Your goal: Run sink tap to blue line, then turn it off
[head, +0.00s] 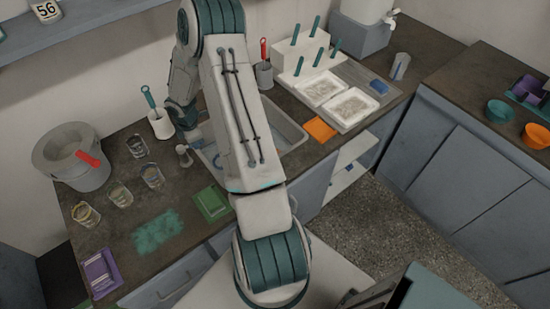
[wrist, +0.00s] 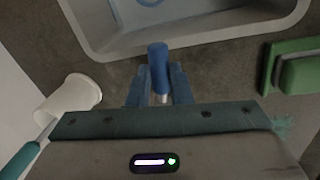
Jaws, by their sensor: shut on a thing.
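The sink (head: 292,133) is set in the dark counter and is largely hidden by my arm in the head view. Its near rim and grey basin (wrist: 205,28) show in the wrist view. A blue curved mark (wrist: 150,2) shows in the basin at the top edge. My gripper (wrist: 157,88) is shut on a blue handle (wrist: 157,58), apparently the tap's, beside the sink rim. A grey fitting (head: 183,155), perhaps part of the tap, stands at the sink's left edge. The spout is not clear, and I see no water stream; the water level cannot be told.
A white cup with a teal-handled tool (wrist: 75,95) stands close to my gripper on the left. Several glasses (head: 137,146) and a grey bucket (head: 62,150) stand on the counter's left part.

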